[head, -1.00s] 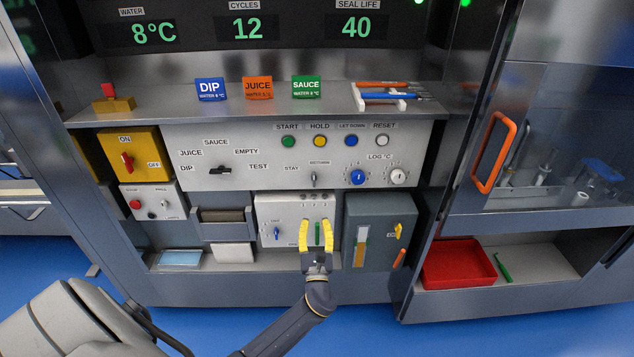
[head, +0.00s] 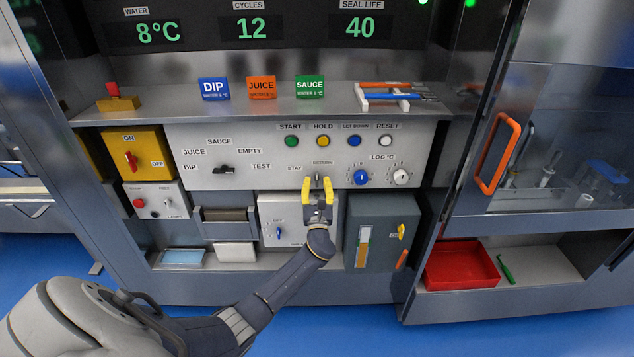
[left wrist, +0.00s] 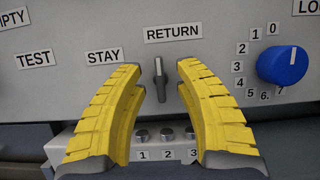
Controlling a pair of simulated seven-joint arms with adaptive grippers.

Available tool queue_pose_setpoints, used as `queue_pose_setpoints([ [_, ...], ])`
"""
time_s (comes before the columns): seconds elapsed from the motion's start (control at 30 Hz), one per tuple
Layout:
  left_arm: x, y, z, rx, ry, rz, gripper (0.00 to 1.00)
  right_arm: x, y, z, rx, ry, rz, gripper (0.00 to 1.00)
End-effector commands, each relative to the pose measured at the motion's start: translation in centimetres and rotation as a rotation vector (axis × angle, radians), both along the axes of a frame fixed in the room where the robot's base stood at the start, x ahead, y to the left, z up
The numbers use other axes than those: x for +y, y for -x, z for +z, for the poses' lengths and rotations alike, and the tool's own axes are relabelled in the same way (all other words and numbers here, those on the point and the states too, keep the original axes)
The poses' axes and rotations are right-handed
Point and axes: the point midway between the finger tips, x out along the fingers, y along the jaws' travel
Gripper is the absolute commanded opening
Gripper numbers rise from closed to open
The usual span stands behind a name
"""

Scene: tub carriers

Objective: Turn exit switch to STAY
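The exit switch (left wrist: 160,80) is a small metal toggle on the white control panel. In the left wrist view it stands about upright, under the RETURN label (left wrist: 172,33) and to the right of the STAY label (left wrist: 104,56). My left gripper (head: 319,184) has its yellow fingers open. In the left wrist view the fingers (left wrist: 160,85) are on either side of the toggle with gaps to both, not gripping it. In the head view the fingers partly hide the toggle. My right gripper is not in view.
To the right of the switch is a blue knob (left wrist: 283,65) with a number scale; a black selector knob (head: 223,170) is to the left. Below is a white box (head: 269,212) with several small buttons (left wrist: 166,134). A grey box (head: 384,212) stands beside it.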

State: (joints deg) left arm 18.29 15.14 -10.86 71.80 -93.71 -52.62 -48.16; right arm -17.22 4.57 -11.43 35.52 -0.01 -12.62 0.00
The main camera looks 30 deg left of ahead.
Motion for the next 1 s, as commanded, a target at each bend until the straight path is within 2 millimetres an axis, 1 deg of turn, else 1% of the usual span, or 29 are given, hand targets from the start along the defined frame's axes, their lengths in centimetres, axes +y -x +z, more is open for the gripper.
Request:
queue_pose_setpoints([
  [0.17, 0.34, -0.48, 0.24, 0.0, 0.0, 0.0, 0.33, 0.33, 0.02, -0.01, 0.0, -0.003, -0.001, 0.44],
  [0.5, 0.38, -0.54, 0.27, 0.0, 0.0, 0.0, 0.32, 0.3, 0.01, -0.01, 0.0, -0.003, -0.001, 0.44],
  [0.77, 0.36, -0.53, 0.28, 0.0, 0.0, 0.0, 0.02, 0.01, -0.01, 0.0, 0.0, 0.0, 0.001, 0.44],
  [0.8, 0.37, -0.52, 0.28, 0.0, 0.0, 0.0, 0.0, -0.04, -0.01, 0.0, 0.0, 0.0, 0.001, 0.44],
  [1.0, 0.38, -0.54, 0.32, -0.001, -0.001, 0.0, 0.0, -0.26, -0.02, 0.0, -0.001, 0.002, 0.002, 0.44],
])
